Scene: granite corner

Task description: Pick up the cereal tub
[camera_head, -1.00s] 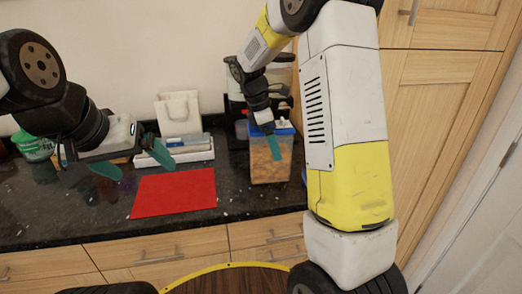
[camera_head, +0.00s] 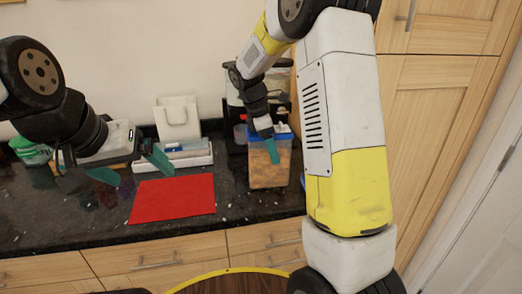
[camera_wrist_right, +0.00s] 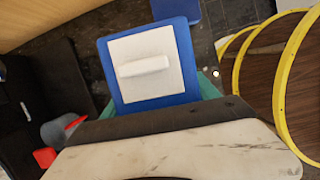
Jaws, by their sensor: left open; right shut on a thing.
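The cereal tub (camera_head: 268,172) is a clear box of cereal with a blue lid, upright at the right end of the dark counter in the head view. My right gripper (camera_head: 271,150) is shut on it from above, a teal finger showing against its front. In the right wrist view the blue lid with its white panel and handle (camera_wrist_right: 148,66) fills the middle, and teal finger parts (camera_wrist_right: 208,88) show at its edges. Whether its base touches the counter is hard to tell. My left gripper (camera_head: 130,165) is open and empty above the counter's left part.
A red mat (camera_head: 172,198) lies on the counter left of the tub. Behind it are a white tray (camera_head: 185,160) and a white bag-like holder (camera_head: 178,117). A green-and-white container (camera_head: 30,151) stands at far left. Dark appliances are behind the tub.

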